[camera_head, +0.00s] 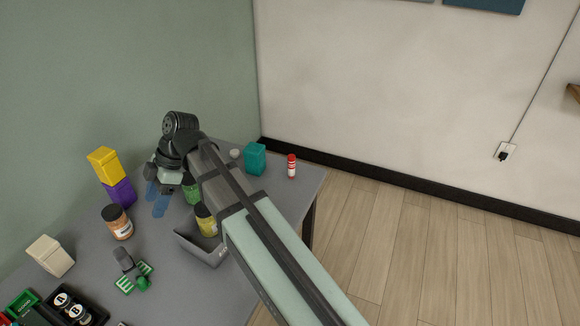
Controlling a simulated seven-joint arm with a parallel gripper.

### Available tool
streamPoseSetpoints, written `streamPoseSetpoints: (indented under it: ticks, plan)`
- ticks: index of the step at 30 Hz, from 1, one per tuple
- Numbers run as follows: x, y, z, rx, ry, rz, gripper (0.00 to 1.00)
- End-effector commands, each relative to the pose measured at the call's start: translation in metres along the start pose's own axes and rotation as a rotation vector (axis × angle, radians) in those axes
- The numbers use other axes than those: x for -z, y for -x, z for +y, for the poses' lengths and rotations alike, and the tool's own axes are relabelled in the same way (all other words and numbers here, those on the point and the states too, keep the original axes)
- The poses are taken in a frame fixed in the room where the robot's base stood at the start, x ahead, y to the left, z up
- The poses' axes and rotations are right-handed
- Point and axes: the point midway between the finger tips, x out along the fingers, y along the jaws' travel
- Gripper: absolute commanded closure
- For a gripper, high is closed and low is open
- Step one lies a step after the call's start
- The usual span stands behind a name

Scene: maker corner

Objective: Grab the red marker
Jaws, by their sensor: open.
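A small upright red cylinder with white bands (291,166) stands near the far right corner of the grey table. It is the only clearly red standing thing, but I cannot tell for certain that it is the red marker. My gripper (157,198) is at the left of my arm, with its blue fingers pointing down over the table. The fingers are apart and nothing shows between them. My gripper is well to the left of the red cylinder, with my arm, a grey ball and a teal block between them.
The teal block (255,159) and grey ball (235,154) stand left of the red cylinder. A yellow block (105,166) tops a purple one (121,192). An orange jar (117,222), grey open bin (201,251) and yellow bottle (206,221) stand nearer. The table's right edge is close to the cylinder.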

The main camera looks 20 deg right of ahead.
Motion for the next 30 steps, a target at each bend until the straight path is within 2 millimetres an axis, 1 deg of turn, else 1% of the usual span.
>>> streamPoseSetpoints:
  ticks: [1, 8, 9, 11, 15, 18, 20, 21, 23, 24, 26, 27, 30]
  plan:
    - [-0.019, 0.011, 0.005, -0.018, -0.032, 0.0, 0.4]
    - [-0.093, 0.056, 0.025, -0.086, -0.153, 0.001, 0.4]
    - [-0.106, 0.064, 0.029, -0.098, -0.175, -0.001, 0.4]
    - [-0.128, 0.077, 0.033, -0.116, -0.208, -0.007, 0.4]
    - [-0.182, 0.107, 0.043, -0.155, -0.289, -0.04, 0.4]
    - [-0.217, 0.125, 0.046, -0.176, -0.341, -0.072, 0.4]
    - [-0.236, 0.135, 0.048, -0.186, -0.367, -0.093, 0.4]
    - [-0.249, 0.142, 0.048, -0.192, -0.383, -0.109, 0.4]
    - [-0.267, 0.151, 0.049, -0.198, -0.401, -0.133, 0.4]
    - [-0.28, 0.157, 0.05, -0.202, -0.413, -0.15, 0.4]
    - [-0.299, 0.167, 0.051, -0.206, -0.425, -0.182, 0.4]
    - [-0.313, 0.174, 0.051, -0.206, -0.43, -0.207, 0.4]
    - [-0.346, 0.19, 0.056, -0.194, -0.417, -0.292, 0.4]
